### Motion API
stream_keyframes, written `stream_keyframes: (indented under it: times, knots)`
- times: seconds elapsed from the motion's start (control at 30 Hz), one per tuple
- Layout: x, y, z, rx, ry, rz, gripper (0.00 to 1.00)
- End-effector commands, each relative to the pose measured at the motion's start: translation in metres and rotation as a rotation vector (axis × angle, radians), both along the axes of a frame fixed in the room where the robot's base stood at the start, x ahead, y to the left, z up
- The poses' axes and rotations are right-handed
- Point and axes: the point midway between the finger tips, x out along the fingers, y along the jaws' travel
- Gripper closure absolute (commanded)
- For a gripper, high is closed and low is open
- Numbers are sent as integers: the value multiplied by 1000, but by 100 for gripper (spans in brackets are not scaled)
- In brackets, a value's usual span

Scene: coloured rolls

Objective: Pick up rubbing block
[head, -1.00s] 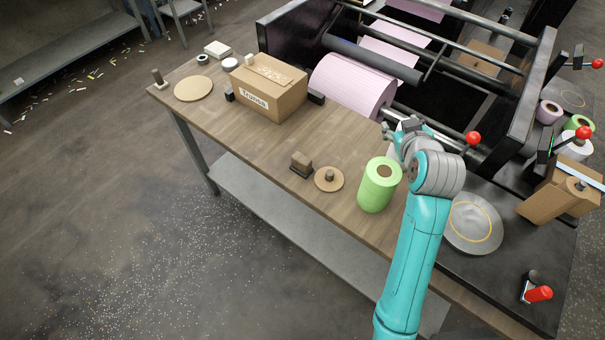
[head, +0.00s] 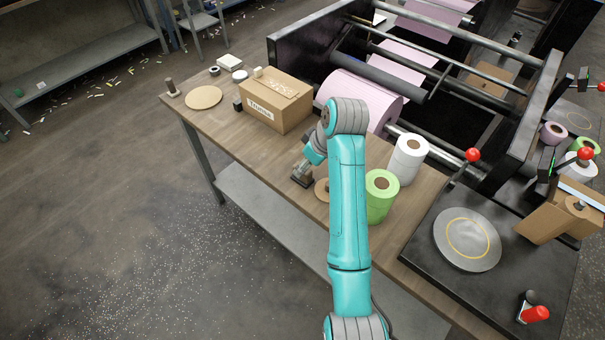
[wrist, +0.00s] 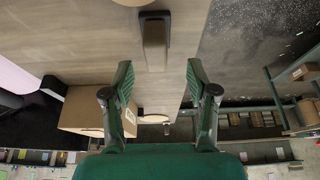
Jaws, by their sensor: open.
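The rubbing block (wrist: 155,42) is a small brown block with a dark edge, lying on the wooden table. In the wrist view it is at the upper middle, ahead of my gripper (wrist: 159,66) and roughly in line with the gap between its fingers. My gripper is open and empty, and its fingers do not touch the block. In the head view the block (head: 301,176) lies near the table's front edge, just below the end of my arm. My fingers cannot be made out clearly there.
A round tan disc (head: 321,189) lies right beside the block, partly behind my arm. Green rolls (head: 382,194) and white rolls (head: 407,160) stand to the right. A cardboard box (head: 275,103) stands behind left. Bare tabletop (head: 240,143) lies left of the block.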

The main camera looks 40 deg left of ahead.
Motion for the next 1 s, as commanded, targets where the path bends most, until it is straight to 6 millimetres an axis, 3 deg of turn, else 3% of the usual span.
stream_keyframes:
  times: [0.23,0.53,0.87,1.0]
  knots:
    - [1,6,-16,-1,0,-1,42]
    - [6,20,-51,-1,0,-2,42]
    - [7,23,-56,1,-2,-2,42]
    - [7,23,-56,1,-2,-2,77]
